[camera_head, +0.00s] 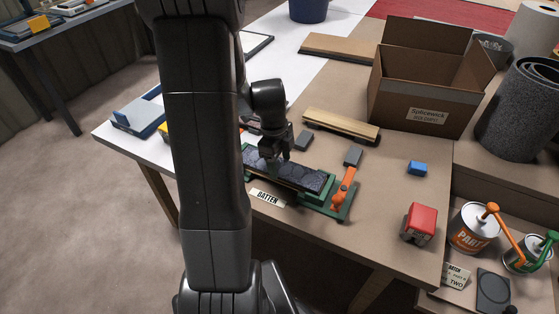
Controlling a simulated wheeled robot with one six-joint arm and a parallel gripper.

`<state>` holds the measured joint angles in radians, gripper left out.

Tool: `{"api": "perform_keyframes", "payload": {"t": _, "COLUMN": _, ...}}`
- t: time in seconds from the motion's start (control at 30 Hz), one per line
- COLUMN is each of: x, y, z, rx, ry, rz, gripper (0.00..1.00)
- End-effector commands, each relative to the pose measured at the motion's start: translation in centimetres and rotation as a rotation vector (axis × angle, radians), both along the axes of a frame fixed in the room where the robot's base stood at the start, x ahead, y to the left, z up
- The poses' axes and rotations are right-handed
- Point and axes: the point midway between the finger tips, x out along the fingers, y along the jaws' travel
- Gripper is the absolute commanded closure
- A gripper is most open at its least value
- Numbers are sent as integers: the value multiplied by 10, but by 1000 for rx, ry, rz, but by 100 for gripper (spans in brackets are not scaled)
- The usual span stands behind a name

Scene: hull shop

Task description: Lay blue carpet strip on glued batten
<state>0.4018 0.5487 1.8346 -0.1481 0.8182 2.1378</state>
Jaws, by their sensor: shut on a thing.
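A dark blue-grey speckled carpet strip (307,178) lies lengthwise over a green fixture (338,213) near the front of the table. A card reading BATTEN (267,197) is on the fixture's near side. The batten is mostly hidden under the strip, and I cannot tell whether the strip touches it all along. My gripper (273,163) points down over the left half of the strip and is shut on it. The fingertips are dark and hard to make out. An orange lever (343,188) stands at the fixture's right end.
A pale wooden strip (342,126) lies behind the fixture, with small grey blocks nearby. An open cardboard box (422,90) and a grey carpet roll (520,112) stand at back right.

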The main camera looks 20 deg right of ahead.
Motion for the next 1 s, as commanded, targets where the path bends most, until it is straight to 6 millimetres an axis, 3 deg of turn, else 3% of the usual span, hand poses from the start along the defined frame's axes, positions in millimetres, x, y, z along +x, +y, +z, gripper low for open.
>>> {"api": "perform_keyframes", "payload": {"t": 0.17, "x": 0, "y": 0, "z": 0, "rx": 0, "ry": 0, "rz": 0, "gripper": 60}}
{"api": "perform_keyframes", "payload": {"t": 0.2, "x": 0, "y": 0, "z": 0, "rx": 0, "ry": 0, "rz": 0, "gripper": 29}}
{"api": "perform_keyframes", "payload": {"t": 0.3, "x": 0, "y": 0, "z": 0, "rx": 0, "ry": 0, "rz": 0, "gripper": 12}}
{"api": "perform_keyframes", "payload": {"t": 0.67, "x": 0, "y": 0, "z": 3, "rx": 0, "ry": 0, "rz": 0, "gripper": 12}}
{"api": "perform_keyframes", "payload": {"t": 1.0, "x": 0, "y": 0, "z": 26, "rx": 0, "ry": -1, "rz": 0, "gripper": 12}}
